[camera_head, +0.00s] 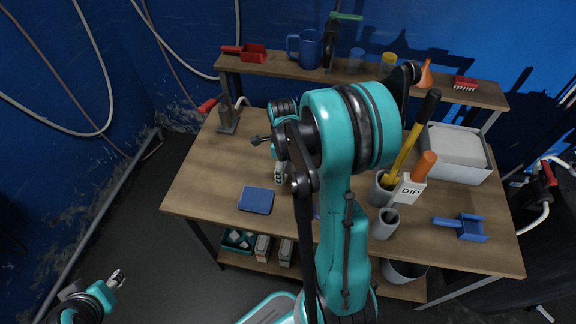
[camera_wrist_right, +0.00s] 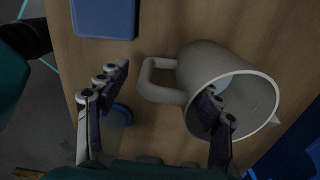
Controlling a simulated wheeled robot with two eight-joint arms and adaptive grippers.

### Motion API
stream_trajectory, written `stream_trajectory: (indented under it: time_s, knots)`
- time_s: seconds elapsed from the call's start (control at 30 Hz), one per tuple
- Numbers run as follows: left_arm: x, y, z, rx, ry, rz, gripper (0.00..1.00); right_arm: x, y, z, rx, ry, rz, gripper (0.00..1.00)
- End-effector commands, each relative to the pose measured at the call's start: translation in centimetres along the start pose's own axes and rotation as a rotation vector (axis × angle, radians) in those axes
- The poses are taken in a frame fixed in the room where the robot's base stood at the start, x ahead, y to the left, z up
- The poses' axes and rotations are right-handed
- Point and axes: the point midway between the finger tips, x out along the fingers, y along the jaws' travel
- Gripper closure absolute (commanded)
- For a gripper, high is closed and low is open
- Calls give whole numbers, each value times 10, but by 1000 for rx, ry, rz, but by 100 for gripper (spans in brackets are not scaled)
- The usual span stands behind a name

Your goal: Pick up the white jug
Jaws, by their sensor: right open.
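The white jug (camera_wrist_right: 232,68) is in the right wrist view, its round mouth facing the camera, its handle (camera_wrist_right: 150,82) to the left and its spout to the right. My right gripper (camera_wrist_right: 165,80) is open. One finger is left of the handle; the other overlaps the jug's mouth. I cannot tell whether that finger is inside the mouth or only in front of it, or whether either finger touches the jug. In the head view my right arm hides the jug. My left gripper (camera_head: 117,278) is at the lower left, away from the table, too small to judge.
The wooden table (camera_head: 200,190) holds a blue pad (camera_head: 256,200), which also shows in the wrist view (camera_wrist_right: 104,17). A translucent blue cup (camera_wrist_right: 122,114) is beside the left finger.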

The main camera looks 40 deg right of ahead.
Motion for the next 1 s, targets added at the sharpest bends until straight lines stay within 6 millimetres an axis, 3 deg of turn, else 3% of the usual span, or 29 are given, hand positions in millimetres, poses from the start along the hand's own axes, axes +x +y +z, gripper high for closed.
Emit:
stream_trajectory:
  time_s: [0.17,0.27,0.43,0.77,1.0]
  knots:
    - [-1,0,0,0,0,0,60,0,0,0,0,0,0,34]
    - [-1,0,-1,0,0,0,60,0,0,0,0,0,0,56]
    - [-1,0,-1,0,0,0,60,0,0,0,0,0,0,100]
    - [-3,0,-2,0,0,0,60,-7,0,0,-1,0,0,100]
    - [-18,0,-13,0,0,0,60,-54,0,0,-1,0,0,100]
